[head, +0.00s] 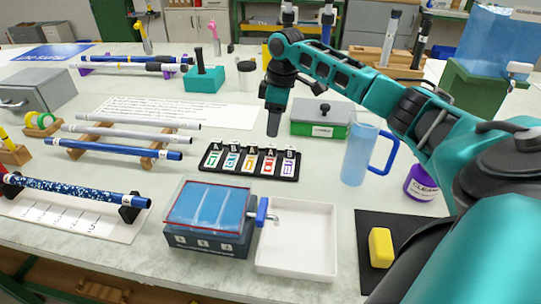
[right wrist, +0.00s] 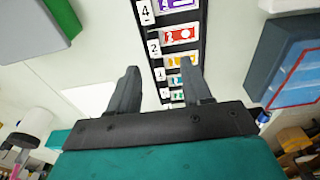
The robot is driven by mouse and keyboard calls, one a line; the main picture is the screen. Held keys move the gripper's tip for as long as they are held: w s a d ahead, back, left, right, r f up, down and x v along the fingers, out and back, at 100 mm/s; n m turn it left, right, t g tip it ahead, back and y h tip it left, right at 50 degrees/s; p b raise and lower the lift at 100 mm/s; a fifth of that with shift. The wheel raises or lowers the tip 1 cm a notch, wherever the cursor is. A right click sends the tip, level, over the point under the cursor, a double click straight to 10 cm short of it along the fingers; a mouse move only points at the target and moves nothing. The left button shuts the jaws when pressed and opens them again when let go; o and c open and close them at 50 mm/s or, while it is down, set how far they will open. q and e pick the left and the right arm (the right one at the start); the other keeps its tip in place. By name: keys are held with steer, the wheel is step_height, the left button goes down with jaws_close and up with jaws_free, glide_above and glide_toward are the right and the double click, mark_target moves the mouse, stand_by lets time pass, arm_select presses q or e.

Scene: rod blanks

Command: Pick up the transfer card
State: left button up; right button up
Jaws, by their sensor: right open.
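A black rack (head: 208,168) near the middle of the table holds a row of several small cards with coloured borders and white tags. I cannot read which one is the transfer card. In the right wrist view the rack (right wrist: 206,22) runs down past the right finger, with a purple card (right wrist: 177,4), a red card (right wrist: 181,35) and an orange card (right wrist: 182,61) showing. My right gripper (head: 272,130) points down just behind the rack, its fingers apart and empty; it also shows in the right wrist view (right wrist: 160,88). My left gripper is out of view.
A blue box (head: 208,210) and white tray (head: 297,240) stand in front. Rods on wooden stands (head: 120,150) lie to the left.

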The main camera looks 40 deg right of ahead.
mark_target(272, 146)
steer(key=f, duration=0.5)
steer(key=w+f+b, duration=0.1)
steer(key=f, duration=0.1)
steer(key=shift+w+d+f, duration=0.1)
steer(key=shift+f, duration=0.2)
jaws_close()
